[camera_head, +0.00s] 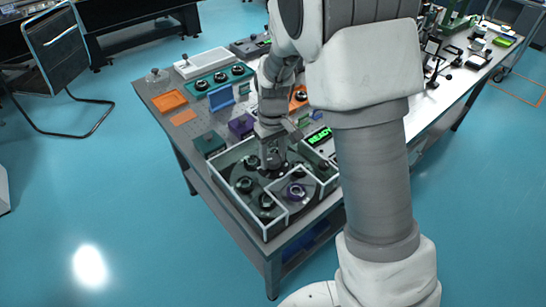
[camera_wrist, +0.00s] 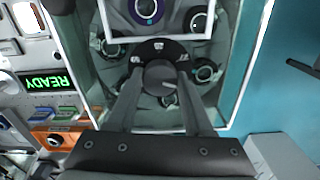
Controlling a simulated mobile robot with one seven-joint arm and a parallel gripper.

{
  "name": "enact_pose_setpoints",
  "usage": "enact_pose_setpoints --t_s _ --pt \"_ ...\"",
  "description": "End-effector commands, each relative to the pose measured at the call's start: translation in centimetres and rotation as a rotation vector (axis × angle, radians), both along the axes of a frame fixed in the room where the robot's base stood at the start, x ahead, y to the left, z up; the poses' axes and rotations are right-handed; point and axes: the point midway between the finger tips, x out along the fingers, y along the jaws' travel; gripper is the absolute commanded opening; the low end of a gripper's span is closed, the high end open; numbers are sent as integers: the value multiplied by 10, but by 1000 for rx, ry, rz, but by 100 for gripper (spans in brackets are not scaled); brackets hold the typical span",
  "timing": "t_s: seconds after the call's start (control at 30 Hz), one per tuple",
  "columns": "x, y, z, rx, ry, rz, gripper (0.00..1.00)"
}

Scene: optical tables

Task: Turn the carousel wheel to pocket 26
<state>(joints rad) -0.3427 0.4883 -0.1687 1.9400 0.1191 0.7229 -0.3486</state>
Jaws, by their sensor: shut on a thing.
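The carousel wheel is a dark disc (camera_head: 282,178) inside a box with white-edged walls (camera_head: 222,188) at the table's near corner. Several round black-rimmed pockets ring it; one, with a purple ring (camera_head: 296,191), sits in a front section framed in white, and shows at the top of the wrist view (camera_wrist: 147,8). My gripper (camera_head: 271,158) reaches down into the box from above. In the wrist view its two fingers (camera_wrist: 160,95) close on the round grey knob (camera_wrist: 159,76) at the wheel's centre. Pocket numbers are too small to read.
A display reading READY in green (camera_head: 319,137) stands beside the box; it also shows in the wrist view (camera_wrist: 45,82). A green block (camera_head: 209,144), a purple block (camera_head: 241,126) and orange trays (camera_head: 170,101) lie behind. Open floor lies at the left.

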Motion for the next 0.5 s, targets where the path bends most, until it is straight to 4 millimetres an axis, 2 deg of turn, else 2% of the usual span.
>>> enact_pose_setpoints --t_s 0.5 --pt "1 0 0 1 -1 258 0"
